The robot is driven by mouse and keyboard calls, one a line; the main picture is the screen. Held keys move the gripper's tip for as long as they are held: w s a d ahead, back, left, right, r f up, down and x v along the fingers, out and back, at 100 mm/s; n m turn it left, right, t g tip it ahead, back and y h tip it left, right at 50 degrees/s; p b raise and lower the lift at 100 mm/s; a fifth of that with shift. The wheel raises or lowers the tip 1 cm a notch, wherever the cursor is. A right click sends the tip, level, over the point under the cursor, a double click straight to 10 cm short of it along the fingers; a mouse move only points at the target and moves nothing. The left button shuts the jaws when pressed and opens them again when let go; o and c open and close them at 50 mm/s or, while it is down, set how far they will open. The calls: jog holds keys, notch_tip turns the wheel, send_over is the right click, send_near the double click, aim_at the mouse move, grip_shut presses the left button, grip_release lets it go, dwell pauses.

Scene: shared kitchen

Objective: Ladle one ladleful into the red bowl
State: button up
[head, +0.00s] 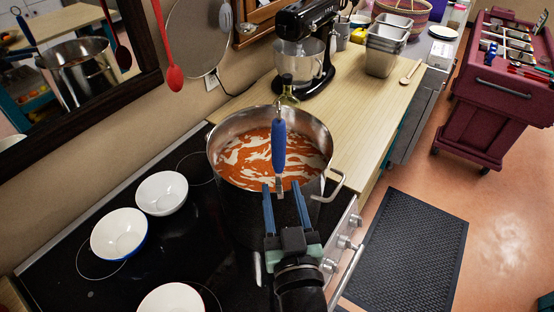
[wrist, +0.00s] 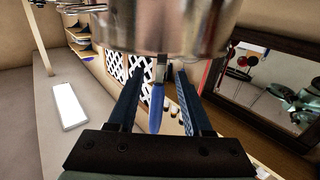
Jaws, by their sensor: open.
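A large steel pot (head: 328,165) of orange-red soup with pale swirls stands on the black stove. It fills the top of the wrist view (wrist: 175,28). A ladle with a blue handle (head: 279,150) shows in front of the pot's opening; its bowl is not clearly visible. My gripper (head: 285,187) is open at the pot's near side. In the wrist view the blue handle (wrist: 157,108) appears between the open fingers, and I see no grip on it. A white bowl with a reddish rim (head: 171,299), cut off by the bottom edge, sits on the stove left of my gripper.
Two other white bowls, one blue-rimmed (head: 119,235) and one dark-rimmed (head: 162,193), sit left of the pot. A stand mixer (head: 304,50) and metal tins (head: 384,50) are on the counter behind. A red spoon (head: 175,78) hangs on the wall beside a mirror (head: 135,85).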

aim_at(279, 177)
jog(key=shift+w+a+p, duration=0.2)
jog(key=shift+w+p, duration=0.15)
jog(key=shift+w, duration=0.8)
jog(key=shift+w+a+p, duration=0.15)
jog(key=shift+w+p, duration=0.2)
jog(key=shift+w, duration=0.85)
jog(key=shift+w+a+p, duration=0.2)
jog(key=shift+w+p, duration=0.15)
jog(key=shift+w, duration=0.8)
grip_shut()
jog(key=shift+r, duration=0.1)
jog(key=shift+r+p, duration=1.1)
jog(key=shift+r, duration=0.4)
jog(key=shift+w+f, duration=0.1)
